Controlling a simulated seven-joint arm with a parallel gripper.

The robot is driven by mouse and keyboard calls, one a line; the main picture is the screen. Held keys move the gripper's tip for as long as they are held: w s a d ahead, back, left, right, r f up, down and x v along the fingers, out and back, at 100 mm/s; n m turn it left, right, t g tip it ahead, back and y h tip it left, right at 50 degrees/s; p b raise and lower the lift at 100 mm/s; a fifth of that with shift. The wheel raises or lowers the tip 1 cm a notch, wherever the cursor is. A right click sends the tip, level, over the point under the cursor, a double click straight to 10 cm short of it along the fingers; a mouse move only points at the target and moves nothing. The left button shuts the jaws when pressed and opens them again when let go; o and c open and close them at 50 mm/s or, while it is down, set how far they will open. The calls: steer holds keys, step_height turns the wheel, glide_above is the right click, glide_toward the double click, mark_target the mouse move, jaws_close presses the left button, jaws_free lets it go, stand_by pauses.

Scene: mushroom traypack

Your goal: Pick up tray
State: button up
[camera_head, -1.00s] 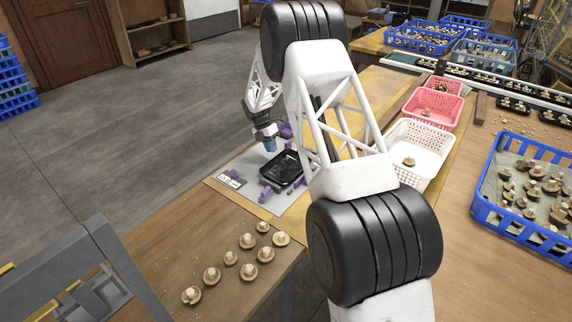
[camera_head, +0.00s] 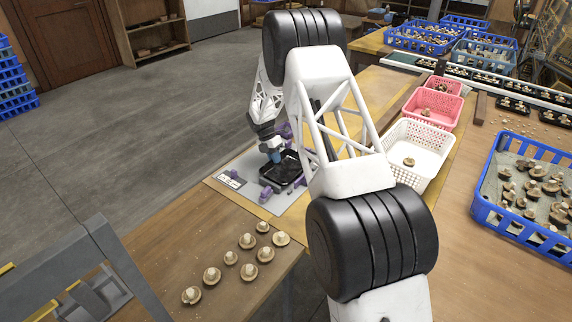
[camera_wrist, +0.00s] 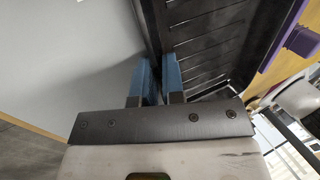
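A black tray (camera_head: 281,177) lies on the grey-white fixture board (camera_head: 236,167) at the far side of the table, with purple blocks (camera_head: 265,193) around it. My gripper (camera_head: 275,157) is down at the tray's left rim. In the wrist view, the tray's slotted black surface (camera_wrist: 215,40) is at the right. My two blue fingertips (camera_wrist: 160,77) are close together, with the tray's dark wall running between them. I cannot tell whether both fingers press on the wall. My arm hides part of the board's right side.
Several mushrooms (camera_head: 247,241) stand on the near wooden table. A white basket (camera_head: 430,153) and a pink basket (camera_head: 432,108) are to the right of my arm. A blue crate (camera_head: 484,213) of mushrooms is at the far right. Open floor lies left of the table.

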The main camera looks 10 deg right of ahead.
jaws_close()
steer(key=shift+r, duration=0.1)
steer(key=shift+r, duration=4.9)
